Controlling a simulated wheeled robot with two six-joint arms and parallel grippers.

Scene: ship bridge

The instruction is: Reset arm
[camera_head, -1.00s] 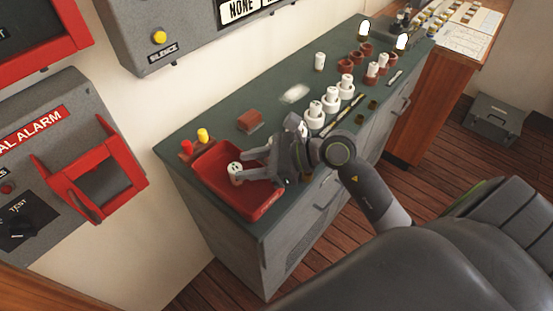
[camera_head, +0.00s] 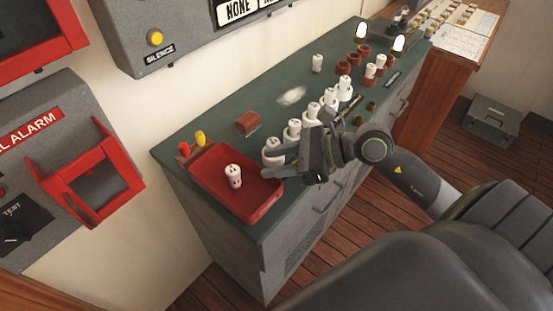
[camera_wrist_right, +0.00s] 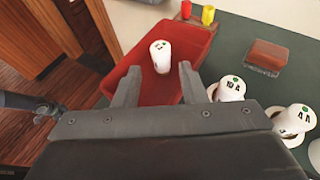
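A red tray (camera_head: 262,203) sits at the near left end of the green counter. A white fuse-like plug (camera_head: 233,176) stands in it, apart from my gripper. My right gripper (camera_head: 266,162) is open and empty, with its fingertips by the tray's right rim. In the right wrist view the plug (camera_wrist_right: 160,56) shows beyond the two spread fingers (camera_wrist_right: 157,84), inside the tray (camera_wrist_right: 178,33). A dark part at the left edge of that view (camera_wrist_right: 42,108) looks like my left gripper; its opening is unclear. The left gripper does not show in the head view.
Several white plugs (camera_head: 293,130) stand in a row on the counter (camera_head: 215,125) beside my right gripper. A brown-red block (camera_head: 247,122) and red and yellow pieces (camera_head: 200,138) are behind the tray. A red-framed alarm box (camera_head: 95,185) is on the left wall. A dark chair (camera_head: 380,260) fills the lower right.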

